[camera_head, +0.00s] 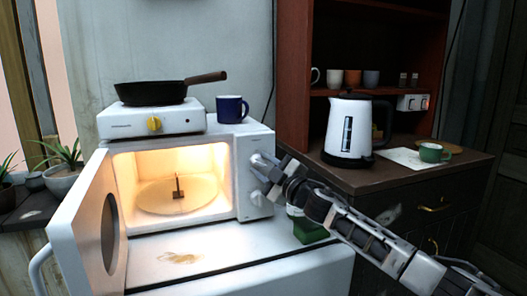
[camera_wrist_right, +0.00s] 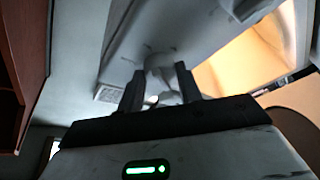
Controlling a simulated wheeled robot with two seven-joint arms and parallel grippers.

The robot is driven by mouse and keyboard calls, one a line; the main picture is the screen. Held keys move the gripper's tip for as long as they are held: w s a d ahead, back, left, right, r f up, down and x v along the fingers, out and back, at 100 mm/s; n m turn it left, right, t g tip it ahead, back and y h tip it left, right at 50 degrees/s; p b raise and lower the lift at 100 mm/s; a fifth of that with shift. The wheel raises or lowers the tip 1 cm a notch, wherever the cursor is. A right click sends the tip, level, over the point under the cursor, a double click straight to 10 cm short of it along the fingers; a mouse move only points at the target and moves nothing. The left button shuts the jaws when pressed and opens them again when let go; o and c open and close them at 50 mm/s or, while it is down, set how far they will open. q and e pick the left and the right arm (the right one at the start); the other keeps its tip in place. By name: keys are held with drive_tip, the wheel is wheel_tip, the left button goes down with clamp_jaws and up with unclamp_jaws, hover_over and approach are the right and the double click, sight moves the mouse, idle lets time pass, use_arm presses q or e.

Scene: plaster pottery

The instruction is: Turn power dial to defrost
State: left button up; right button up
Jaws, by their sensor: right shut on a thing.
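The white microwave (camera_head: 243,135) stands with its door open and its lit inside showing a turntable (camera_head: 165,196). Its right-hand panel carries two dials. My right gripper (camera_head: 262,166) is at the upper dial (camera_head: 257,158) and partly covers it. The lower dial (camera_head: 259,199) is free below the gripper. In the right wrist view the fingers (camera_wrist_right: 161,88) are on either side of a pale dial (camera_wrist_right: 160,68), shut on it. The other dial (camera_wrist_right: 244,8) is at the top edge. The dial markings cannot be read. My left gripper is not in view.
A hot plate (camera_head: 150,121) with a black pan (camera_head: 150,93) and a blue mug (camera_head: 231,109) stand on the microwave. The open door (camera_head: 85,230) juts forward at left. A green object (camera_head: 308,231) lies under my right arm. A kettle (camera_head: 349,128) stands right.

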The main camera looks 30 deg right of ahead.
drive_tip(key=n+p, duration=0.1)
drive_tip(key=r+n+p, duration=0.1)
drive_tip(key=shift+g+y+p, duration=0.3)
drive_tip(key=shift+n+p, duration=0.6)
drive_tip(key=shift+p, duration=0.2)
drive_tip(key=shift+n+g+p, duration=0.4)
drive_tip(key=shift+p, duration=0.25)
drive_tip(key=n+g+p, duration=0.1)
drive_tip(key=n+p, duration=0.1)
drive_tip(key=p, duration=0.1)
drive_tip(key=shift+n+p, duration=0.3)
drive_tip(key=shift+n+g+p, duration=0.3)
drive_tip(key=shift+n+p, duration=0.35)
drive_tip(key=shift+n, duration=0.05)
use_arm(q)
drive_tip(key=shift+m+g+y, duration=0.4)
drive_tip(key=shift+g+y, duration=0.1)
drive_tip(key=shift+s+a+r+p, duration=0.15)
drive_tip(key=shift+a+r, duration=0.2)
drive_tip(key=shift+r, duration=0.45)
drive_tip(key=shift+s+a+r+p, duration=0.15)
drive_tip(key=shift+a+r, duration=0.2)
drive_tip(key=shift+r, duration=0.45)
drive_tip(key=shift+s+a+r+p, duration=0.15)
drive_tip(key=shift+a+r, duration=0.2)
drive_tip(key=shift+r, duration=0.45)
use_arm(e)
drive_tip(key=shift+f+n+g+h, duration=0.15)
drive_tip(key=shift+n+g+h, duration=0.3)
drive_tip(key=shift+n, duration=0.75)
